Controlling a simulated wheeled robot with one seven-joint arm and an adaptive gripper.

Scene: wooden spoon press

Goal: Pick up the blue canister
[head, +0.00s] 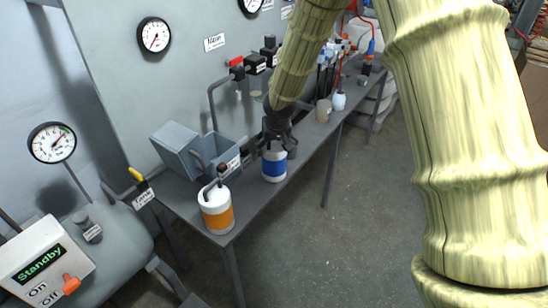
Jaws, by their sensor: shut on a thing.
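The blue canister (274,167) is white with a blue band. It stands near the middle of the long dark bench in the head view, close to the bench's front edge. My gripper (276,146) comes down from above and is shut on the canister's upper part. The fingers and arm hide the canister's top. I cannot tell whether its base is touching the bench or slightly above it.
An orange-banded white canister (217,209) stands to the left on the bench (252,200). Grey bins (181,143) stand behind it. A white canister (338,101) and a tan one (323,110) stand farther right. Gauges and taps line the wall. The floor (370,220) in front is clear.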

